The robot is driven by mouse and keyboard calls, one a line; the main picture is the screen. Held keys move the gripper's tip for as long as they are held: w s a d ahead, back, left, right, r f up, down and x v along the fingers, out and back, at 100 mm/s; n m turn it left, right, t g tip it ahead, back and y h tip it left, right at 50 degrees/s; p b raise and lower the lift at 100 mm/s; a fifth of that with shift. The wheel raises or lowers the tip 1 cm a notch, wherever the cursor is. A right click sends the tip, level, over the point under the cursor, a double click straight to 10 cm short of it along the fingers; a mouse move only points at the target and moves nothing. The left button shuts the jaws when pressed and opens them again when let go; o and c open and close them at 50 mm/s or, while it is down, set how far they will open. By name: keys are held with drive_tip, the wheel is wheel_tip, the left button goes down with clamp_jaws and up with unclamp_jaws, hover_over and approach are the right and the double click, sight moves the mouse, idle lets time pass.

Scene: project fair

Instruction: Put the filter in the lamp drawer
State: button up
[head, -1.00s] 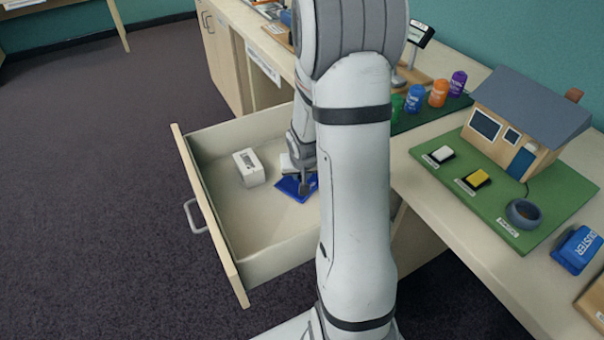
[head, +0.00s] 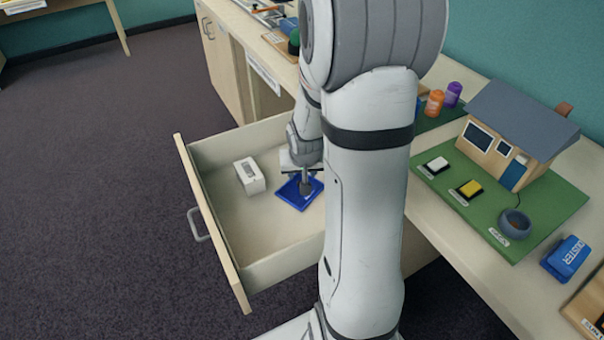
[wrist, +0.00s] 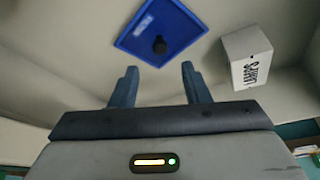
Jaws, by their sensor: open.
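The filter (head: 292,194) is a flat blue square plate with a small black knob and a pale label. It lies on the floor of the open lamp drawer (head: 250,238), beside a white box marked LAMPS (head: 250,176). My gripper (head: 303,172) is over the filter inside the drawer. In the wrist view my gripper (wrist: 159,68) has its two fingers spread with nothing between them. The filter (wrist: 165,25) shows beyond the fingertips, apart from them, and the LAMPS box (wrist: 247,57) is to its right.
The drawer front with its handle (head: 198,225) stands out over the dark carpet. The worktop (head: 455,235) at right carries a model house (head: 515,130) on a green board, small coloured jars and a blue duster (head: 567,258). My arm hides part of the drawer and worktop.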

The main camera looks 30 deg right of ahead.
drive_tip(key=s+a+r+n+g+y, duration=0.1)
drive_tip(key=s+a+r+n, duration=0.3)
drive_tip(key=s+a+r, duration=0.9)
drive_tip(key=s+r+g, duration=0.1)
drive_tip(key=s+r, duration=0.1)
drive_tip(key=s, duration=0.1)
drive_tip(key=shift+s+y, duration=0.3)
